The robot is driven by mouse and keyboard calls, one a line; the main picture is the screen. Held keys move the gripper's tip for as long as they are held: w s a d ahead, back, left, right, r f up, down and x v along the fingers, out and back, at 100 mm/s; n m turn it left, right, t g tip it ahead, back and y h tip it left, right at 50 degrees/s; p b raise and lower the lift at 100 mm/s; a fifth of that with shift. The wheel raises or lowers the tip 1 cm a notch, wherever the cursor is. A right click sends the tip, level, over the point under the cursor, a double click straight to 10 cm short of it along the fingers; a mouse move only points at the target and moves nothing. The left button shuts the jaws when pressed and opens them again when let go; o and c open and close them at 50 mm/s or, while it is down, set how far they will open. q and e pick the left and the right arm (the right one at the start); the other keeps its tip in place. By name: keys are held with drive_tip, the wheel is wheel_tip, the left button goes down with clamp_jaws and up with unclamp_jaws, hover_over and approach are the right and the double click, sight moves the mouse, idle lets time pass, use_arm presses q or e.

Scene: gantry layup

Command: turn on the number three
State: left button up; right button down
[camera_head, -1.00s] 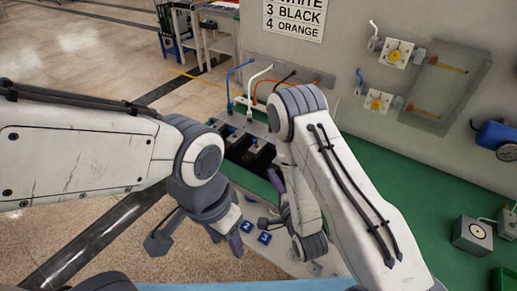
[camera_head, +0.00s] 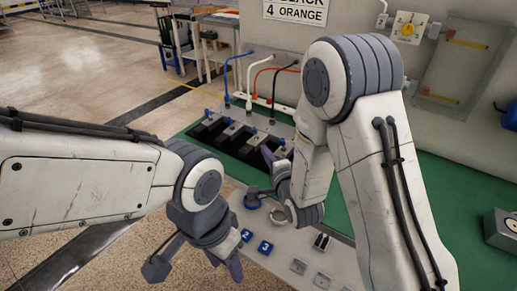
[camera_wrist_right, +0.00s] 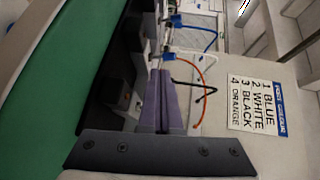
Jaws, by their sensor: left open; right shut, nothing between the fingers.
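A row of dark bays (camera_head: 232,140) with small blue-tipped parts stands by the wall. Blue (camera_head: 226,75), white (camera_head: 248,75), orange (camera_head: 256,75) and black (camera_head: 273,90) cables rise behind it. The sign reads "3 BLACK" in the wrist view (camera_wrist_right: 257,105). Blue tiles marked 2 (camera_head: 246,235) and 3 (camera_head: 265,247) sit on the pale front ledge. My right gripper (camera_head: 268,157) is shut and empty at the right end of the row; its purple fingers (camera_wrist_right: 158,98) partly hide the bays in the wrist view. My left gripper (camera_head: 196,266) is open and empty, left of the tiles.
A yellow dial (camera_head: 408,26) and a clear-fronted box (camera_head: 450,65) are on the wall. The green bench top (camera_head: 460,200) is clear at right, apart from a grey box (camera_head: 502,228). Small grey plates (camera_head: 298,266) lie on the ledge.

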sight(255, 132)
drive_tip(key=shift+w+f+b, duration=0.15)
drive_tip(key=shift+f+b, duration=0.05)
drive_tip(key=shift+b, duration=0.25)
drive_tip(key=w, duration=0.1)
drive_tip(key=w+a+p, duration=0.1)
drive_tip(key=w, duration=0.1)
drive_tip(key=w+p, duration=0.1)
drive_tip(key=w, duration=0.1)
drive_tip(key=shift+a+r, duration=0.25)
drive_tip(key=shift+r, duration=0.1)
use_arm(q)
drive_tip(key=shift+r+p, duration=0.3)
drive_tip(key=shift+r, duration=0.05)
use_arm(e)
drive_tip(key=shift+w+a, duration=0.15)
drive_tip(key=shift+w, duration=0.4)
use_arm(q)
drive_tip(key=shift+r, duration=0.15)
use_arm(e)
drive_tip(key=shift+r, duration=0.1)
use_arm(q)
drive_tip(key=shift+r+p, duration=0.2)
drive_tip(key=shift+p, duration=0.15)
